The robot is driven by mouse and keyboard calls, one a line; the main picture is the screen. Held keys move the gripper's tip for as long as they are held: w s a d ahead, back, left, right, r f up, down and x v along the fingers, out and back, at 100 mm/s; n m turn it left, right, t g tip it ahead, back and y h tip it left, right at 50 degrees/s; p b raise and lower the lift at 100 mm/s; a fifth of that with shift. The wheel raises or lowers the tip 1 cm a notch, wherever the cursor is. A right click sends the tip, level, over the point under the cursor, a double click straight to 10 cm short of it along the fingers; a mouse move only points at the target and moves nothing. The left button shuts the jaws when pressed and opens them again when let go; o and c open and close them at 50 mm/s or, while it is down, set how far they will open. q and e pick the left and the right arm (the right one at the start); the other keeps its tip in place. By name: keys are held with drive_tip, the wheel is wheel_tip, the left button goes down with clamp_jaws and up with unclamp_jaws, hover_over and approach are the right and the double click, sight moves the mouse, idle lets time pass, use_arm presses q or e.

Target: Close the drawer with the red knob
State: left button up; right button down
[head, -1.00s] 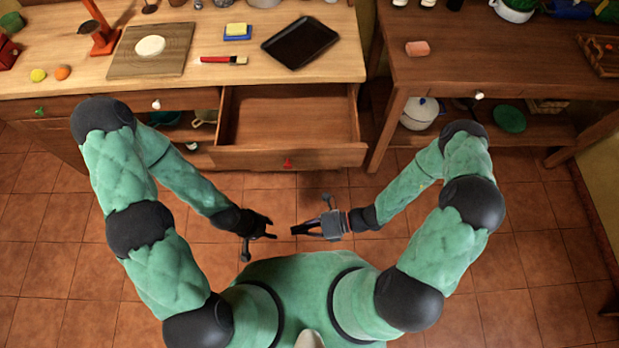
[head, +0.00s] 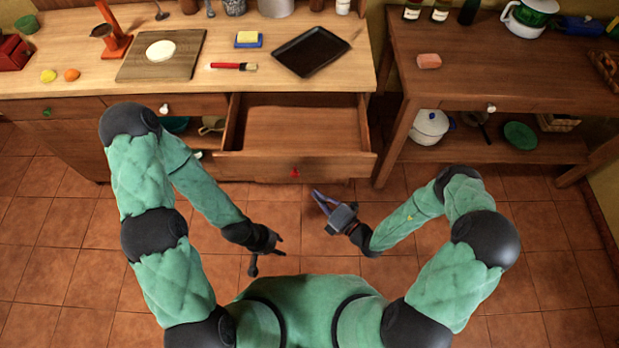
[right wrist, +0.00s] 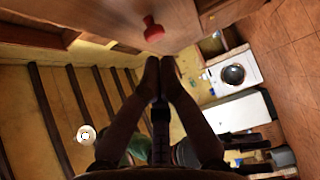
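The drawer (head: 250,166) with the red knob (head: 295,173) is pulled out from the light wooden counter, and its inside looks empty. The red knob also shows in the right wrist view (right wrist: 153,30), just above and beyond the fingertips. My right gripper (head: 318,192) is in front of the drawer, a little right of and below the knob in the head view, not touching it. Its fingertips (right wrist: 160,62) are together with nothing between them. My left gripper (head: 268,262) is lower and to the left, with its fingers spread and empty, away from the drawer.
The counter top holds a cutting board (head: 135,68), a red brush (head: 232,67), a sponge (head: 248,40) and a black tray (head: 308,55). Closed drawers with a white knob (head: 164,109) and a green knob (head: 47,112) are at left. A darker table (head: 480,75) stands right. Tiled floor ahead is clear.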

drive_tip(key=w+a, duration=0.1)
drive_tip(key=w, duration=0.1)
drive_tip(key=w+a+b, duration=0.1)
drive_tip(key=w, duration=0.1)
drive_tip(key=w+a, duration=0.1)
drive_tip(key=w, duration=0.2)
drive_tip(key=shift+w, duration=0.1)
use_arm(q)
drive_tip(key=shift+f, duration=0.8)
use_arm(e)
drive_tip(key=shift+d, duration=0.1)
